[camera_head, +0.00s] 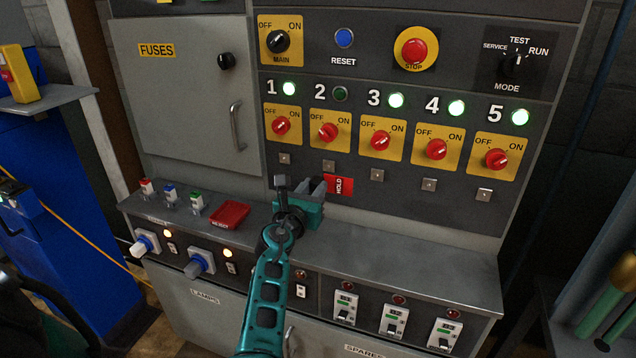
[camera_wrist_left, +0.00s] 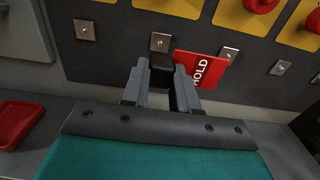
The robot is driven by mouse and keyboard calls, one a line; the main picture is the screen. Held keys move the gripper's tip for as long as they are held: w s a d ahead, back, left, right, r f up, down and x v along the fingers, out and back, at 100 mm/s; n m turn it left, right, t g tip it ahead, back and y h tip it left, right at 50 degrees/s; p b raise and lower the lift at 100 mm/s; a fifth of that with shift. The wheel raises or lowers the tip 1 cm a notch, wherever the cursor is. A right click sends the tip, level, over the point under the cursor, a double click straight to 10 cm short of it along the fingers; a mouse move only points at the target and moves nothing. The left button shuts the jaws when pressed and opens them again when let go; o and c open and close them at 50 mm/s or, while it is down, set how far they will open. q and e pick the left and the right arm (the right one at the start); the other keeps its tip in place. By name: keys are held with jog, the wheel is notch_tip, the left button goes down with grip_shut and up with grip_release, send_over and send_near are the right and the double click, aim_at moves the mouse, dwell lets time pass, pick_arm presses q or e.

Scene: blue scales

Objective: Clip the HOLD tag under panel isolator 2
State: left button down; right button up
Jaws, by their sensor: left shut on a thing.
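The red HOLD tag (camera_head: 340,185) is at my left gripper (camera_head: 312,190), its lettering turned sideways. My left gripper is shut on the tag, in front of the panel. In the left wrist view the tag (camera_wrist_left: 206,70) sticks out to the right of the fingers (camera_wrist_left: 161,85), with a dark block between them. Panel isolator 2 (camera_head: 328,132) is a red knob on a yellow plate. The small metal plate (camera_head: 329,165) under it is just above the gripper; it also shows in the left wrist view (camera_wrist_left: 160,42). I cannot tell whether the tag touches the panel.
Lamp 2 (camera_head: 340,94) is dark; the lamps of the other isolators are lit green. A similar metal plate (camera_head: 377,175) sits under isolator 3. A ledge (camera_head: 420,258) below carries a red tray (camera_head: 229,214) and several small coloured blocks. The fuses door handle (camera_head: 237,125) stands out left.

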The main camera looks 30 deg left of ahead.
aim_at(314, 188)
pick_arm(q)
jog(key=shift+s+r, duration=0.1)
pick_arm(e)
jog(key=shift+s+f, duration=0.1)
jog(key=shift+s, duration=0.2)
pick_arm(q)
jog(key=shift+b+x, duration=1.1)
jog(key=shift+x, duration=0.7)
jog(key=shift+b+x, duration=0.55)
jog(key=shift+x, duration=0.55)
pick_arm(e)
jog(key=shift+f, duration=1.65)
pick_arm(q)
jog(key=shift+p, duration=0.9)
pick_arm(e)
jog(key=shift+r, duration=0.9)
pick_arm(q)
jog(key=shift+w, duration=0.6)
pick_arm(e)
jog(key=shift+f, duration=0.2)
pick_arm(q)
jog(key=c, duration=0.8)
grip_release()
